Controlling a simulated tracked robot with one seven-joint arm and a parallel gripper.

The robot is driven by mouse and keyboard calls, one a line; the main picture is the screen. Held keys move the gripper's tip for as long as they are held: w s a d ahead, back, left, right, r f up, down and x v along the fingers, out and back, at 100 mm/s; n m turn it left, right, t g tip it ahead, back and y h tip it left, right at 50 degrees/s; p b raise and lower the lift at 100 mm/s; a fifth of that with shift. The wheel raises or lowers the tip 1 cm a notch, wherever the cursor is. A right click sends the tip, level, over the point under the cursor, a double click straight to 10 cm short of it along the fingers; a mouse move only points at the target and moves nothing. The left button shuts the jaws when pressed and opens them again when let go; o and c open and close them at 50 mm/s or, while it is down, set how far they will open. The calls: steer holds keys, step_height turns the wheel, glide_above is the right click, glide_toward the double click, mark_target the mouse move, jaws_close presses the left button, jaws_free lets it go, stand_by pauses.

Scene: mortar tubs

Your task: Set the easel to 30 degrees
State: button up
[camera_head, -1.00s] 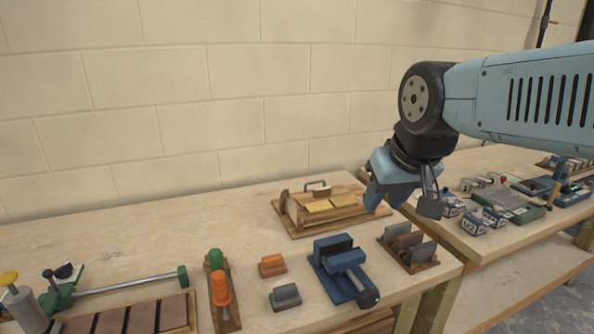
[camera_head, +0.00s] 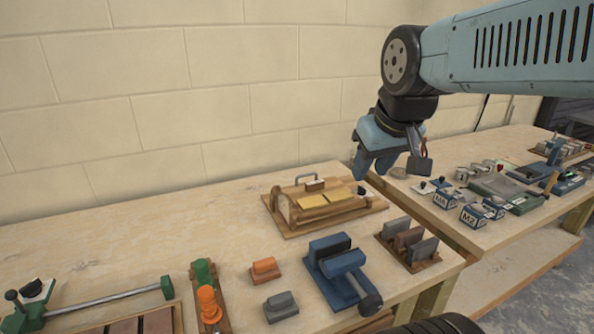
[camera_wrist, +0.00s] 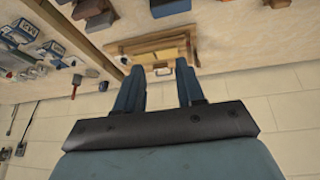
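The easel (camera_head: 325,199) appears to be the wooden piece with yellow panels on a flat wooden base, near the back of the bench. Its panels look low, close to flat; I cannot read an angle. A metal handle (camera_head: 306,178) stands at its rear edge. It also shows in the wrist view (camera_wrist: 150,47), beyond my fingertips. My gripper (camera_head: 369,172) hangs above and right of the easel's back right corner, apart from it. In the wrist view my gripper (camera_wrist: 159,68) has its two blue fingers spread with nothing between them.
A blue vise (camera_head: 340,268) and a rack of grey and brown plates (camera_head: 407,243) stand in front of the easel. Orange (camera_head: 264,270) and grey (camera_head: 281,306) blocks lie to the left. A second bench with labelled boxes (camera_head: 474,215) is at right. The back left bench is clear.

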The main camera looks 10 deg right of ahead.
steer(key=w+r+n, duration=0.2)
steer(key=w+n, duration=0.3)
steer(key=w, duration=0.5)
steer(key=n+g, duration=0.3)
steer(key=n, duration=1.1)
glide_above(304, 176)
steer(key=s, duration=0.3)
steer(key=s+f+x, duration=0.1)
steer(key=s+x, duration=0.2)
steer(key=x, duration=2.3)
steer(key=shift+w+r, duration=0.1)
steer(key=shift+w, duration=0.2)
steer(key=shift+c, duration=0.4)
jaws_close()
